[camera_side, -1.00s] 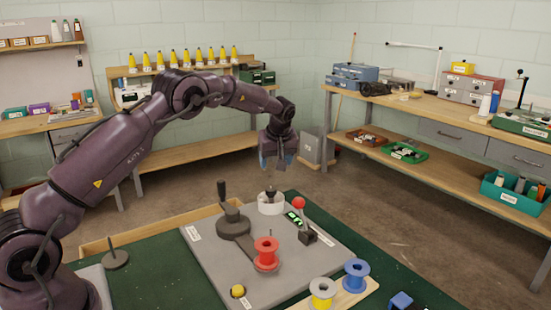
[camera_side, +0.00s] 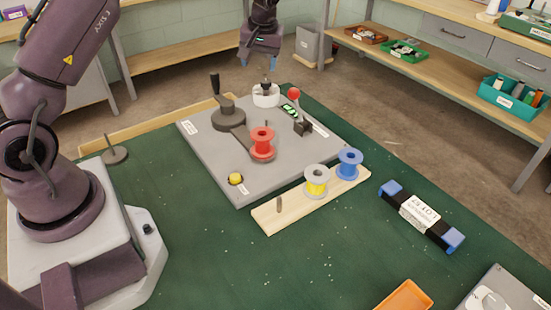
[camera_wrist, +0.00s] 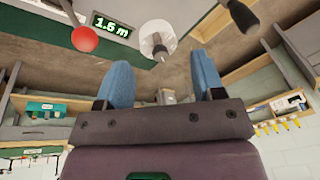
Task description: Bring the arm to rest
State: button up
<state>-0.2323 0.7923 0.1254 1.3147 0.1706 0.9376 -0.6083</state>
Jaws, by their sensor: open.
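My gripper (camera_side: 261,48) hangs above and behind the far edge of the grey board (camera_side: 225,177), clear of the things on it. In the wrist view my gripper (camera_wrist: 163,82) has its two blue fingers spread, with nothing between them. A red spool (camera_side: 262,143) stands on the board. A yellow spool (camera_side: 316,181) and a blue spool (camera_side: 349,164) stand on a wooden strip. My upper arm is partly cut off by the top of the side view.
A black-and-blue labelled item (camera_side: 420,214) and an orange tray (camera_side: 404,297) lie on the green mat (camera_side: 300,260).

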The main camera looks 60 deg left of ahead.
jog(key=s+d+r+m+t+h, duration=0.1)
jog(key=s+d+r+m, duration=0.2)
jog(key=s, duration=0.6)
jog(key=s+d+r+m+t+h, duration=0.1)
jog(key=s+d+r+m+t, duration=0.1)
jog(key=s+d+r, duration=0.6)
jog(key=s+d+r+m+t, duration=0.2)
jog(key=s+d+r+m, duration=0.2)
jog(key=s+d, duration=0.4)
jog(key=s+r, duration=0.1)
jog(key=s, duration=0.3)
jog(key=shift+d+r+m+h, duration=0.15)
jog(key=shift+d+m+h, duration=0.15)
jog(key=shift+h, duration=0.1)
